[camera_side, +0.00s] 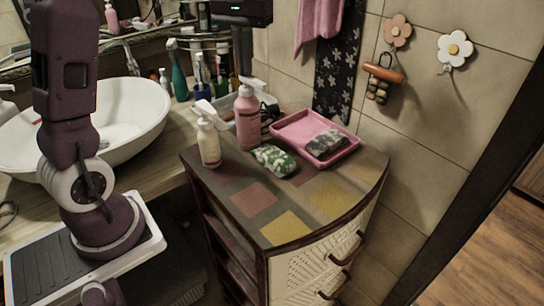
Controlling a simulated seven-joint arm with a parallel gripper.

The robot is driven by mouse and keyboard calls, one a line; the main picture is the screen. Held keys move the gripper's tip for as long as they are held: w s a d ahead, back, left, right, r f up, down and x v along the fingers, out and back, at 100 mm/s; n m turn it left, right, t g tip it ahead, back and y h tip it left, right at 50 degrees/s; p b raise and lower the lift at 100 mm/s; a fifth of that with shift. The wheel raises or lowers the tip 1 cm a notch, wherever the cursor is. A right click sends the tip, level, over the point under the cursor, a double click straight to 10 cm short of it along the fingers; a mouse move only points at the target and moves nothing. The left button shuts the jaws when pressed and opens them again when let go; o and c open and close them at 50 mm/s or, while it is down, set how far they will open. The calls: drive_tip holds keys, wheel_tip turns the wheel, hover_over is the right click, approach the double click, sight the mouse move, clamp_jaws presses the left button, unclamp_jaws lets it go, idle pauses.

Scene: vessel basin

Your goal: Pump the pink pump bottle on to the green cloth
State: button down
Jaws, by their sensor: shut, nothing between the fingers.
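The pink pump bottle (247,120) stands upright on the cabinet top, with a white pump head. The green cloth (274,160), patterned with white, lies folded just in front of it and slightly right, on the same top. My gripper (243,74) hangs down from the top of the picture, shut and empty, with its dark fingers close to the pump head. I cannot tell from this view whether the fingertips touch the pump head.
A cream pump bottle (209,143) stands left of the pink one. A pink tray (349,151) holding a dark patterned cloth (327,142) sits to the right. The cabinet's front top (327,222) is clear. A white basin (130,115) and toiletries are at the left.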

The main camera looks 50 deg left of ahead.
drive_tip(key=shift+r, duration=1.4)
drive_tip(key=shift+f, duration=1.45)
drive_tip(key=shift+r, duration=1.45)
drive_tip(key=shift+r, duration=3)
